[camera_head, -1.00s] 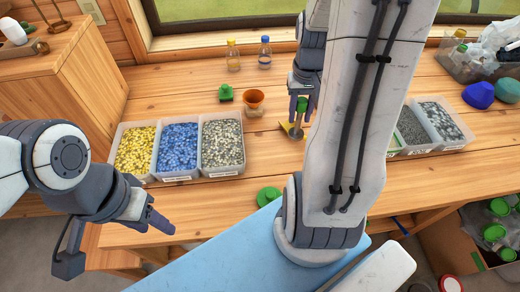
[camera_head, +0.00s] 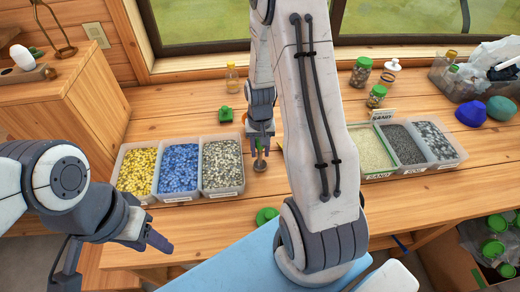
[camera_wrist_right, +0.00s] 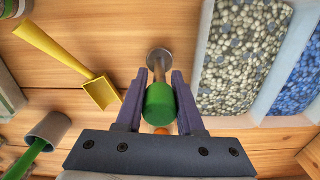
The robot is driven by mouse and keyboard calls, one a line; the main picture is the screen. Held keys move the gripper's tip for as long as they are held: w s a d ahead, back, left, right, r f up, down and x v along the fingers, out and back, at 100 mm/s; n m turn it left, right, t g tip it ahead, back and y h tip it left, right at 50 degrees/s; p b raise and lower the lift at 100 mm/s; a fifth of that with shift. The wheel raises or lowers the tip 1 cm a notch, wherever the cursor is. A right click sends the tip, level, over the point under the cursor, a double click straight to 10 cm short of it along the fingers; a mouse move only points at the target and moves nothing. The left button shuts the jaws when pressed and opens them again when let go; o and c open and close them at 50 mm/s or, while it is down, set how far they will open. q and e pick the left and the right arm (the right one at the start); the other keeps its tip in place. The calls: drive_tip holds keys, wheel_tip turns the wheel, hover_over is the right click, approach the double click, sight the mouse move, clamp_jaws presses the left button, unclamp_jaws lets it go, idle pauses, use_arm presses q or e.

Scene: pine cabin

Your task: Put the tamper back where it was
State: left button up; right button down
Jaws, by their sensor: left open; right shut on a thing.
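The tamper, with a green handle, a wooden shaft and a round metal foot (camera_head: 259,165), is in my right gripper (camera_head: 259,143). In the right wrist view the green handle (camera_wrist_right: 160,104) of the tamper is between the two fingers of my right gripper (camera_wrist_right: 160,90), foot pointing away. The foot is close above the table or on it; I cannot tell which. It is just right of the grey gravel bin (camera_head: 222,185). My left gripper (camera_head: 118,262) is open and empty at the table's front left.
Yellow (camera_head: 136,192) and blue (camera_head: 179,189) gravel bins stand left of the grey one. A green lid (camera_head: 266,215) is near the front edge. Sand and stone bins (camera_head: 370,150) stand right.

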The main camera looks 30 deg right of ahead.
drive_tip(key=shift+f, duration=0.35)
drive_tip(key=shift+f, duration=0.15)
drive_tip(key=c, duration=0.5)
unclamp_jaws()
